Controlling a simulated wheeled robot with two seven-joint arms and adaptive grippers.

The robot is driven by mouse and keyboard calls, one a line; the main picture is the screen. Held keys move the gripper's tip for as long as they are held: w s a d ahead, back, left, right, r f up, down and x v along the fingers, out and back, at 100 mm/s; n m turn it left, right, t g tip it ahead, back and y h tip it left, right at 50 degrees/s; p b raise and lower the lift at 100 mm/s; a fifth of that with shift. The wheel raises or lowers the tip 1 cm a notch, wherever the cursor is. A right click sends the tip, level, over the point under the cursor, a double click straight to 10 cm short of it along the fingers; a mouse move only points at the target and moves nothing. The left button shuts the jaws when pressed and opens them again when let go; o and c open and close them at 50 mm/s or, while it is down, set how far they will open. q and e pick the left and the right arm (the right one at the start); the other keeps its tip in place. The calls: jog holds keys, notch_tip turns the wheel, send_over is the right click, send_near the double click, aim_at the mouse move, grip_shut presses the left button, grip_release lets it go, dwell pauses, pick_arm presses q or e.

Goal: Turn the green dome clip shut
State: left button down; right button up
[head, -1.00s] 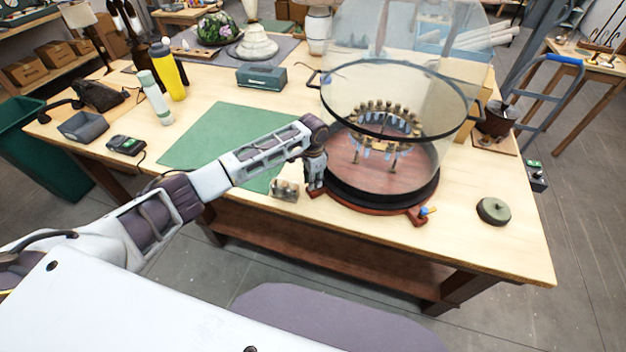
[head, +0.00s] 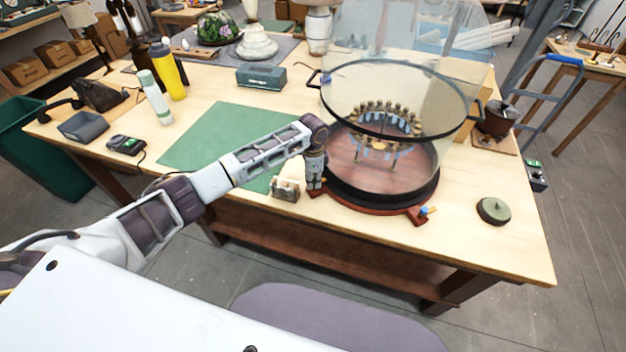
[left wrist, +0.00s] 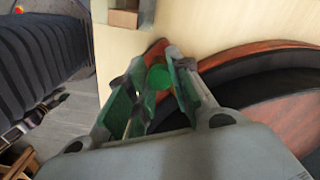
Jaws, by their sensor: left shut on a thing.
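The glass dome (head: 400,105) stands on a round red-brown base (head: 370,205) with a dark ring. My left gripper (head: 314,188) points down at the base's left front edge, over a small tab. In the left wrist view its two fingers (left wrist: 158,85) are closed around the green clip (left wrist: 158,76), which sits by the red-brown tab (left wrist: 155,50). In the head view the gripper hides the green clip. A blue clip (head: 426,210) sits on another tab at the base's front right. My right gripper is not in view.
A small beige block (head: 285,190) stands close left of my left gripper. A round green-grey disc (head: 494,210) lies to the right. The green mat (head: 215,135) is bare at left. A small chandelier (head: 388,125) stands inside the dome.

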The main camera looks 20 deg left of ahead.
pick_arm(q)
jog(key=c, duration=1.3)
grip_release()
jog(key=shift+r, duration=0.75)
notch_tip(320, 180, up, 10)
jog(key=shift+r, duration=0.25)
